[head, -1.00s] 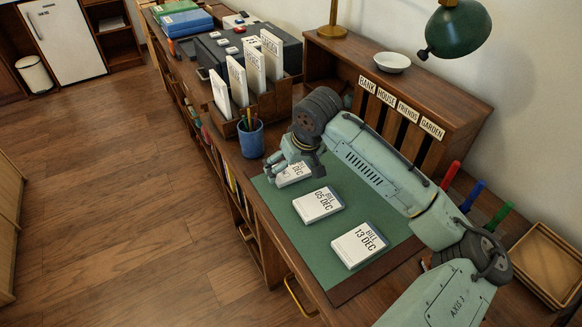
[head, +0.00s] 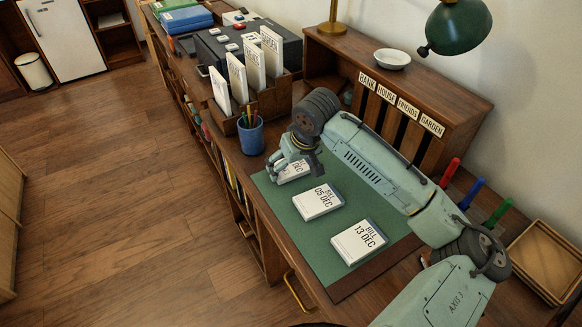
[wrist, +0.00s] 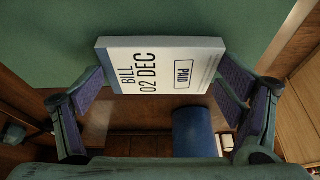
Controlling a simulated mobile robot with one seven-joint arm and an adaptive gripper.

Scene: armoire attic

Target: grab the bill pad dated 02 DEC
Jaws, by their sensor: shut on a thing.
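The bill pad dated 02 DEC (wrist: 160,62) is a white block with a blue band and a "PAID" stamp, seen close in the wrist view. My gripper (wrist: 165,85) is shut on it, with one purple-padded finger against each side. In the head view the same pad (head: 292,172) is partly hidden by my gripper (head: 290,165) at the far end of the green mat (head: 300,235). The pad marked 05 DEC (head: 318,201) and the pad marked 13 DEC (head: 359,242) lie on the mat nearer the camera.
A blue pen cup (head: 250,135) stands just beyond my gripper. A wooden holder (head: 270,100) with upright cards is behind it. A slotted wooden organizer (head: 450,95) labelled BANK, HOUSE, FRIENDS, GARDEN stands along the wall. Markers and a tray (head: 545,262) are at right.

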